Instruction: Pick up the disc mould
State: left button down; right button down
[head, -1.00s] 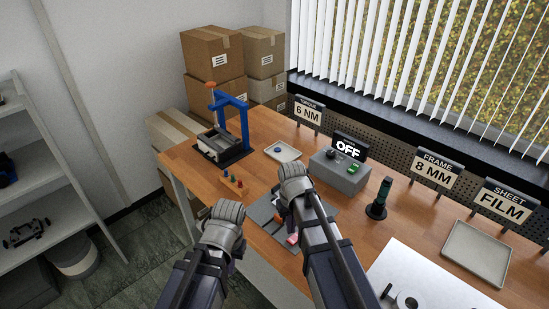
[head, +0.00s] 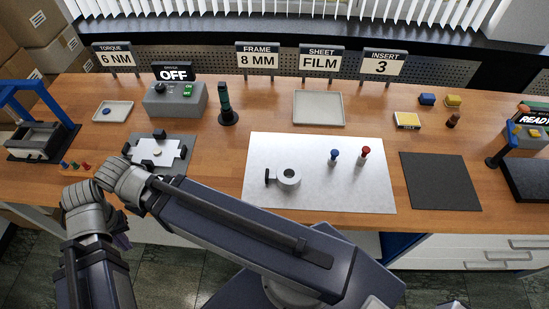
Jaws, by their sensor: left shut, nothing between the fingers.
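A grey ring-shaped piece with a black side grip (head: 288,178), which looks like the disc mould, sits on the white sheet (head: 325,200) near the middle of the bench. No gripper touches it. My left gripper (head: 121,240) shows only as a small dark part below the bench's front edge at the left, well away from the ring; it is shut and empty. My right arm reaches across the front to the left, and its gripper is hidden behind the wrist.
A blue peg (head: 334,157) and a red peg (head: 365,155) stand right of the ring. A dark mat (head: 440,182) lies further right. A fixture with a white plate (head: 172,150), a grey OFF box (head: 177,100) and an empty tray (head: 319,107) stand left and behind.

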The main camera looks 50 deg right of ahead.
aim_at(287, 169)
jog(key=l+z, duration=0.15)
jog(key=z, duration=1.55)
jog(key=k+j+u, duration=0.1)
jog(key=u, duration=0.25)
jog(key=k+j+u, duration=0.15)
jog(key=u, duration=0.15)
jog(key=k+j+u, duration=0.1)
jog(key=u, duration=0.25)
jog(key=j, duration=0.1)
